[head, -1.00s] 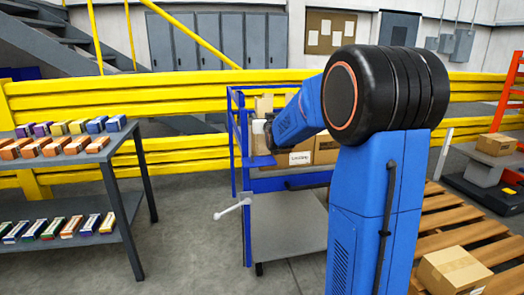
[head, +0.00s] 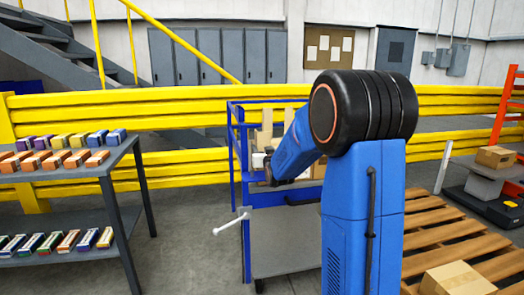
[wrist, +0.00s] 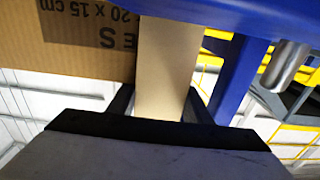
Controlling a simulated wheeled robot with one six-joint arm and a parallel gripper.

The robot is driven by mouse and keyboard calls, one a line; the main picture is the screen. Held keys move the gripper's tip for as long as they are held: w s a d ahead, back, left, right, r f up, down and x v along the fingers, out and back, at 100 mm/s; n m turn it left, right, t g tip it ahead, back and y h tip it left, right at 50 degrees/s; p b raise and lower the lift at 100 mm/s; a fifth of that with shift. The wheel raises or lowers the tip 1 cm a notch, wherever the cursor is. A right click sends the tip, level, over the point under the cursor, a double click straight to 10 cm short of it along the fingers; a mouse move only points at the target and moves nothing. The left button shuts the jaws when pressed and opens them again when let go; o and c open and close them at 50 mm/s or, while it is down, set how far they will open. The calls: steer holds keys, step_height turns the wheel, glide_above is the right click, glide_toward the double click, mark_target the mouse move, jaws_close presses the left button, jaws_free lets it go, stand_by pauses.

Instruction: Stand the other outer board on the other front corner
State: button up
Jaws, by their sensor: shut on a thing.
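In the wrist view my gripper (wrist: 158,104) has a finger on each side of a plain tan board (wrist: 168,62) and is shut on it. The board's far end runs up to the blue rail at the top of that view. In the head view my gripper (head: 266,168) is over the left part of the blue cart (head: 248,215), partly hidden by my arm. Tan upright pieces (head: 266,122) show inside the cart frame behind it. I cannot tell which of them is the held board.
A printed carton (wrist: 75,35) is close left of the board. A blue post (wrist: 238,78) and a metal handle (wrist: 286,62) are to its right. A rack of small boxes (head: 110,165) stands left, a pallet (head: 440,235) with a carton (head: 456,280) right.

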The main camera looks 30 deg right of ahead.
steer(key=shift+s+f, duration=0.1)
steer(key=shift+f, duration=1.05)
steer(key=o, duration=1.1)
steer(key=shift+a, duration=0.1)
steer(key=shift+r, duration=0.65)
steer(key=v, duration=1.1)
steer(key=shift+s+r, duration=0.3)
steer(key=shift+s, duration=0.1)
steer(key=s+a+f+n+g+y, duration=0.1)
steer(key=s+a+f+g+y, duration=0.15)
steer(key=s+a, duration=0.5)
steer(key=s+a+f+n+g+y, duration=0.1)
steer(key=s+a+f+g, duration=0.3)
steer(key=s, duration=0.6)
steer(key=s+a+f+g, duration=0.1)
steer(key=s+a+g, duration=0.1)
steer(key=s, duration=0.5)
steer(key=s+a+f+g+y, duration=0.1)
steer(key=s+a+f+g, duration=0.1)
steer(key=s, duration=0.6)
steer(key=s+a+f+n+g, duration=0.1)
steer(key=s+a+f+g, duration=0.1)
steer(key=s, duration=0.6)
steer(key=shift+s+a, duration=0.25)
steer(key=shift+a, duration=0.55)
